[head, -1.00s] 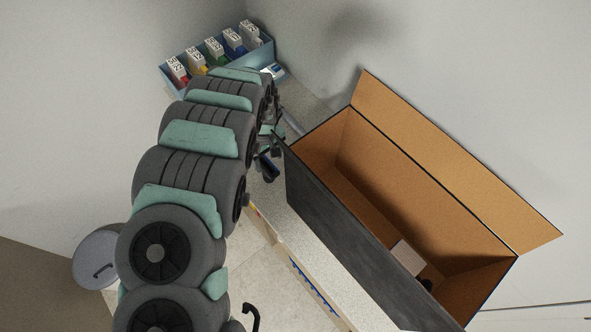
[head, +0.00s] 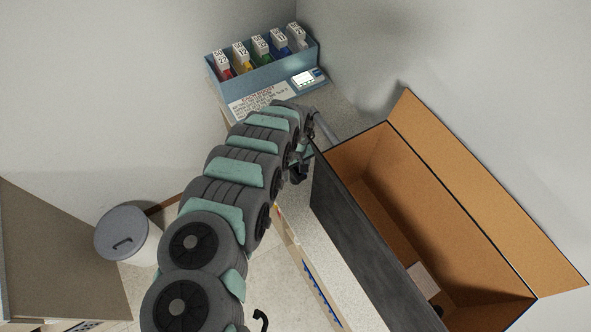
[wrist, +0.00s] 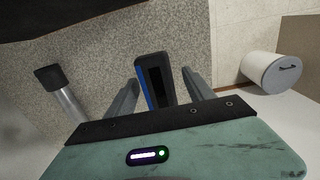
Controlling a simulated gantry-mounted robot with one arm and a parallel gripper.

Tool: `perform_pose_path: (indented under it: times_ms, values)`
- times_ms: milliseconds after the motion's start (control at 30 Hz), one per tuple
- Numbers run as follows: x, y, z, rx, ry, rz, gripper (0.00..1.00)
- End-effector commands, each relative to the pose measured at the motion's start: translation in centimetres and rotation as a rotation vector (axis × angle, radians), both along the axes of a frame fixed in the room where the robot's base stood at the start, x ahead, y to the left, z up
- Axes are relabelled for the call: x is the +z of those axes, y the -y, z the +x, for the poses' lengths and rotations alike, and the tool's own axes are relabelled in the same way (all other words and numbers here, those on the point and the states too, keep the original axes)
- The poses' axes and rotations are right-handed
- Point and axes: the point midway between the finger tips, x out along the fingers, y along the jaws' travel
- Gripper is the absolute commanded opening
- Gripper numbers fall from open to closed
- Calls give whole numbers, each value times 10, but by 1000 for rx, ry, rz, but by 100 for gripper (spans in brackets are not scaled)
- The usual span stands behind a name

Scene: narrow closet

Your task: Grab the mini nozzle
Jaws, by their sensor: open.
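In the wrist view, a dark piece with a blue side (wrist: 153,80), which looks like the mini nozzle, lies between the two grey fingers of my gripper (wrist: 161,79). The fingers are apart, with a visible gap to the piece on the right; its lower end is hidden behind the gripper body. In the head view, the dark piece (head: 298,175) shows small beside the end of my arm. A silver tube with a black end (wrist: 62,95) lies to the left of my gripper in the wrist view.
A large open box (head: 350,215) stands right of my gripper on the speckled shelf (head: 345,265). A blue bin of labelled cartons (head: 262,75) and a small device (head: 308,78) are at the back. A lidded bin (head: 125,235) stands on the floor at left.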

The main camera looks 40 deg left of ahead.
Motion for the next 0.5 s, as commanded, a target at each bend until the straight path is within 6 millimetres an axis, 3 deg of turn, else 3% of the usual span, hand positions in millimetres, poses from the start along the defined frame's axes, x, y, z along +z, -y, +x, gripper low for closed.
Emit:
perform_pose_path:
  times_ms: [500]
  values:
    - [-34,-1,2,0,0,0,62]
